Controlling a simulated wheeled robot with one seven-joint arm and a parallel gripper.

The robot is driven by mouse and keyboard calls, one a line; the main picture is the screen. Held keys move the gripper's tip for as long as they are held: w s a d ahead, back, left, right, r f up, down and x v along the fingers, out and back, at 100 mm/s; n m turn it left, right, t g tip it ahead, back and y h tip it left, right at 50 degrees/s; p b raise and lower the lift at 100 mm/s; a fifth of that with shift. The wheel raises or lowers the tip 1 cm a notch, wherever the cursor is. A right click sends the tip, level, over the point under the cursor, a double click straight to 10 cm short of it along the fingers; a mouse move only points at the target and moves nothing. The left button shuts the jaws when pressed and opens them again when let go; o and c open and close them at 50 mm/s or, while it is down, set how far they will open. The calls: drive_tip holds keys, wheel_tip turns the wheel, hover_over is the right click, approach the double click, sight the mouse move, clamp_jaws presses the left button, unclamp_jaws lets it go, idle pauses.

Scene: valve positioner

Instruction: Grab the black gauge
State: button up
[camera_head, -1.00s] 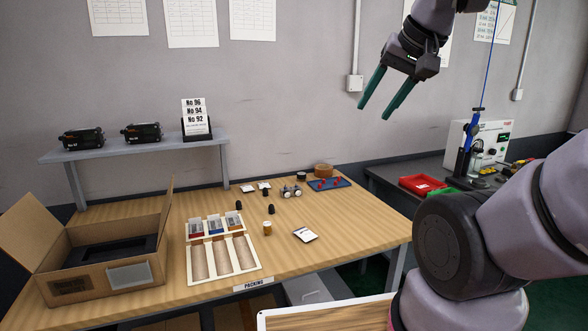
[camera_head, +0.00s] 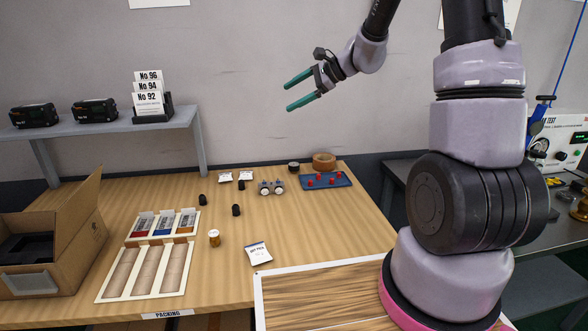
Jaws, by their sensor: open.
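My gripper (camera_head: 288,97) is open and empty, high above the back of the packing table, its two green fingers pointing left. Two small round gauges with pale faces stand side by side on the table below it: a left one (camera_head: 265,188) and a right one (camera_head: 279,186). They are too small to tell which is the black gauge. Small black pieces stand to their left: one close by (camera_head: 241,185), one nearer the front (camera_head: 236,210) and one farther left (camera_head: 203,200). I cannot tell what these are. My gripper touches none of them.
A blue tray with red parts (camera_head: 340,182) lies right of the gauges, with a black roll (camera_head: 293,166) and a tan roll (camera_head: 324,161) behind. A compartment tray (camera_head: 113,294), amber jar (camera_head: 214,239), white packet (camera_head: 259,253) and open carton (camera_head: 78,240) occupy the front and left.

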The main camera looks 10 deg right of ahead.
drive_tip(key=w+d+f+m+t, duration=0.3)
drive_tip(key=w+f+m, duration=0.3)
drive_tip(key=w+f, duration=0.55)
drive_tip(key=m+t+h, duration=0.3)
drive_tip(key=m, duration=0.5)
approach(295, 165)
drive_tip(key=shift+w+a+f, duration=0.25)
drive_tip(key=shift+w+f, duration=0.1)
drive_tip(key=shift+w, duration=0.1)
drive_tip(key=x, duration=0.4)
drive_tip(key=shift+w+f, duration=0.15)
drive_tip(key=shift+w, duration=0.1)
drive_tip(key=x, duration=0.5)
drive_tip(key=shift+w+a, duration=0.2)
drive_tip(key=shift+w, duration=0.2)
clamp_jaws()
